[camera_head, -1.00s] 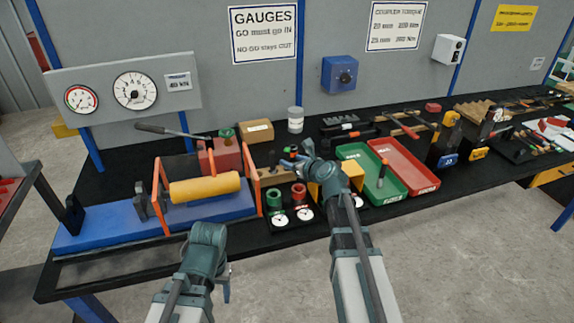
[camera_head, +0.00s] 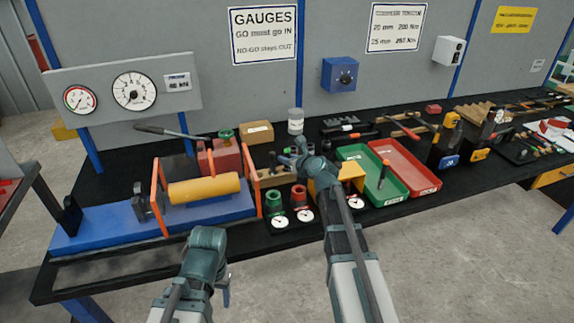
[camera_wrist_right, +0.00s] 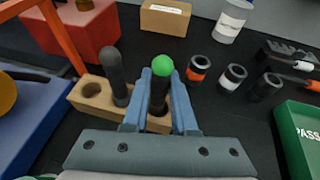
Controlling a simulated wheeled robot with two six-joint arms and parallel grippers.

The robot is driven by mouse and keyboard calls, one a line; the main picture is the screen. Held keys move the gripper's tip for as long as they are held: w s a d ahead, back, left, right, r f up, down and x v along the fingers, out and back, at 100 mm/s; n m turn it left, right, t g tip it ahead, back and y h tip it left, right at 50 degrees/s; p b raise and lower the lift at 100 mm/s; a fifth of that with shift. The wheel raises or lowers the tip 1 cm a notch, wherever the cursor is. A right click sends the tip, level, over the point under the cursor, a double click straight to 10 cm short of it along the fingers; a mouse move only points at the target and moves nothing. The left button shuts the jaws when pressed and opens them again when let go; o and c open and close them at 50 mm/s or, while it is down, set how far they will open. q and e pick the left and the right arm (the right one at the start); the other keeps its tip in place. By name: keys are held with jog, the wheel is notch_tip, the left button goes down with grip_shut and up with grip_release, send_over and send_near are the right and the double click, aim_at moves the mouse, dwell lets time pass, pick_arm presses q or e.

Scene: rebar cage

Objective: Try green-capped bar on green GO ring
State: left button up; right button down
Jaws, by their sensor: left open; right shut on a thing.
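My right gripper (camera_wrist_right: 160,95) is shut on a dark bar with a green cap (camera_wrist_right: 163,66). The bar stands upright at the right end of a wooden block (camera_wrist_right: 93,104); the fingers hide whether its lower end is still in the block. A second dark bar (camera_wrist_right: 116,72) stands in the block beside it. In the head view, my right gripper (camera_head: 287,158) is over the block, behind the rings. The green GO ring (camera_head: 273,198) stands at the bench front, left of a red ring (camera_head: 299,194). My left gripper (camera_head: 226,288) is open, low in front of the bench.
Several dark couplers (camera_wrist_right: 233,77) stand right of the block. A green tray (camera_head: 392,189) and a red tray (camera_head: 409,170) lie to the right. A yellow block (camera_head: 352,174) is beside my right arm. A blue rig with a yellow roller (camera_head: 203,189) fills the left bench.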

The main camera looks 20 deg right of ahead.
dwell(0.4)
notch_tip(320, 180, up, 10)
jog(key=p, duration=1)
pick_arm(q)
notch_tip(320, 180, up, 10)
pick_arm(e)
jog(key=shift+s, duration=0.1)
